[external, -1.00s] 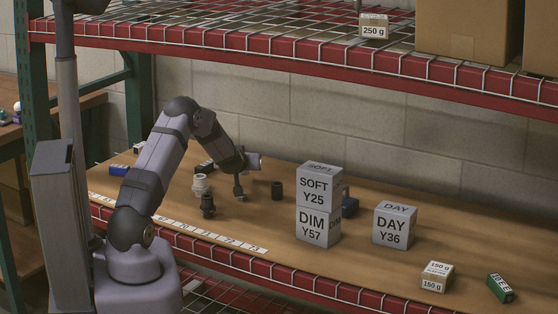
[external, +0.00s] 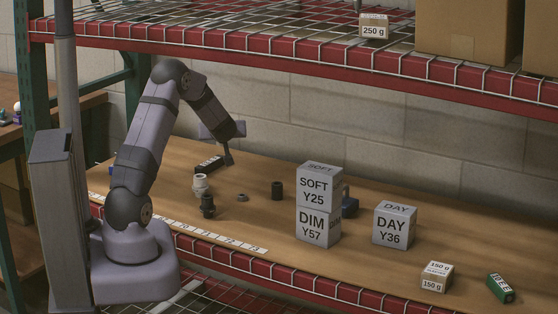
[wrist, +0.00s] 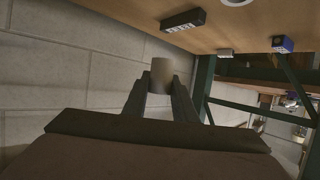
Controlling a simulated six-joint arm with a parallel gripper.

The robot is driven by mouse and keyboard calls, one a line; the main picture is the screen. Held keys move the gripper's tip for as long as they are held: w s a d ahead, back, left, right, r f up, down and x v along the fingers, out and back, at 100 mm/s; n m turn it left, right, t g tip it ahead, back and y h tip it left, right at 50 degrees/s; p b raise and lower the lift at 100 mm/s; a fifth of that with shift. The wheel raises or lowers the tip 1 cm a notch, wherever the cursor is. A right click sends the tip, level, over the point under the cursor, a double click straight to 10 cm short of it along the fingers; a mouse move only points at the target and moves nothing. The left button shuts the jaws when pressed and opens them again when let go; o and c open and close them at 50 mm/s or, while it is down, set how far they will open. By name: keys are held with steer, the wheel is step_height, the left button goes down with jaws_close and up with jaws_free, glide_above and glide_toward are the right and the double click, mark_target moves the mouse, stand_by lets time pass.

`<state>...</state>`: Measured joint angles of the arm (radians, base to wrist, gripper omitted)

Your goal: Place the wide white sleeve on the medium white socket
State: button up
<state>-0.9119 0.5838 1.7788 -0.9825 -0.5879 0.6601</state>
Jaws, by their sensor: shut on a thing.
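My gripper (external: 228,160) is raised above the back of the board in the external view, fingers pointing down. In the wrist view its fingers (wrist: 161,90) are shut on a pale, short cylinder (wrist: 161,72), apparently the wide white sleeve. The finger ends hide part of it, and I cannot make it out in the external view. A white ribbed part (external: 200,187), apparently the medium white socket, stands upright on the board to the left of and below my gripper in the picture. A pale round part also shows at the top of the wrist view (wrist: 235,2).
Dark cylinders stand beside the white part (external: 207,207) and to the right (external: 277,190). A flat grey ring (external: 242,197) lies between them. A black labelled block (external: 208,164) lies behind. Stacked grey cubes (external: 319,205) stand further right. The upper rack (external: 300,50) overhangs the back.

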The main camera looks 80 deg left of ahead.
steer(key=s+d+r+n+g+p, duration=0.2)
steer(key=s+d+r+g, duration=0.1)
steer(key=s, duration=0.4)
steer(key=b, duration=0.1)
glide_above(200, 186)
steer(key=a, duration=0.2)
steer(key=shift+w+d+f, duration=0.1)
steer(key=shift+f, duration=2.4)
steer(key=shift+w+f, duration=0.1)
steer(key=shift+f, duration=2.4)
steer(key=shift+f+b, duration=0.4)
steer(key=o, duration=1)
steer(key=shift+o, duration=0.2)
